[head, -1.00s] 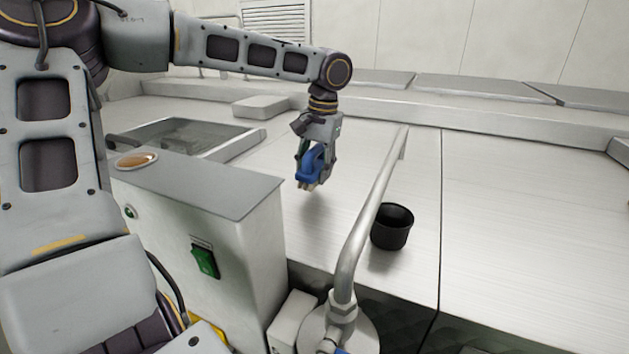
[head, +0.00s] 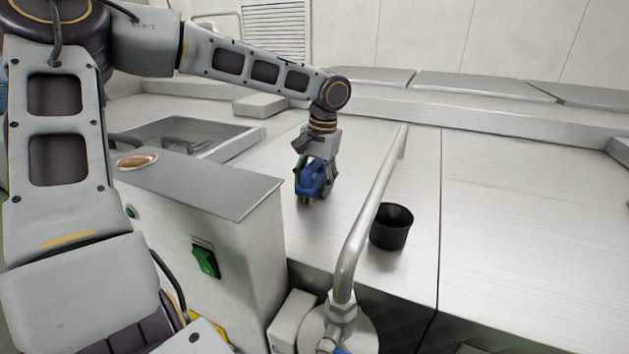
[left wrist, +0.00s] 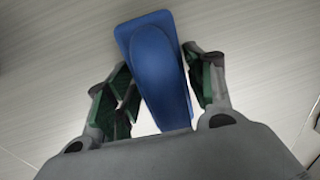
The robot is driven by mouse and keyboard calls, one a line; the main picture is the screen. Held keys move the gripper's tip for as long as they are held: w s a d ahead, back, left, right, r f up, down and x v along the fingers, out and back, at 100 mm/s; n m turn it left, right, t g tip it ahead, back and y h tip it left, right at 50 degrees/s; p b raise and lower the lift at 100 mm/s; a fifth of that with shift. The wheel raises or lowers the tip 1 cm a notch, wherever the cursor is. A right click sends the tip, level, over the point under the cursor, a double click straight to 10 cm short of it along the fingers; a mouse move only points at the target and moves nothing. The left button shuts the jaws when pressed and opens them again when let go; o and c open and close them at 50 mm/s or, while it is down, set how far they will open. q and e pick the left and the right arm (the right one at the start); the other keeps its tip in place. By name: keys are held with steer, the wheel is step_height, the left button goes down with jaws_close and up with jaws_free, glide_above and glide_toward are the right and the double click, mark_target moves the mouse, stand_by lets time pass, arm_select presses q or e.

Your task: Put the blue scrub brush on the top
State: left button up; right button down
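The blue scrub brush (head: 312,179) is in my left gripper (head: 312,176), low over the bare steel worktop (head: 295,232). Its underside is at or very near the surface; I cannot tell whether it touches. In the left wrist view the blue brush (left wrist: 156,60) runs between the two fingers of my left gripper (left wrist: 164,82), its wide end beyond the fingertips. The green-padded fingers are close against its sides, with a small gap low on the left. My right gripper is not in view.
A black cup (head: 391,227) stands on the worktop, right of a slanting steel pipe (head: 368,212). The right worktop is clear.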

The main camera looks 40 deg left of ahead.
mark_target(320, 179)
arm_select(q)
steer(key=shift+o, duration=0.5)
steer(key=shift+r, duration=0.15)
steer(key=shift+d+r, duration=0.1)
steer(key=shift+r, duration=0.4)
steer(key=r, duration=0.3)
steer(key=r+b, duration=0.1)
steer(key=r, duration=0.2)
steer(key=d+r, duration=0.1)
steer(key=r, duration=0.2)
steer(key=shift+w+b, duration=0.2)
steer(key=shift+b, duration=0.1)
steer(key=shift+d+r, duration=0.2)
steer(key=shift+r, duration=0.75)
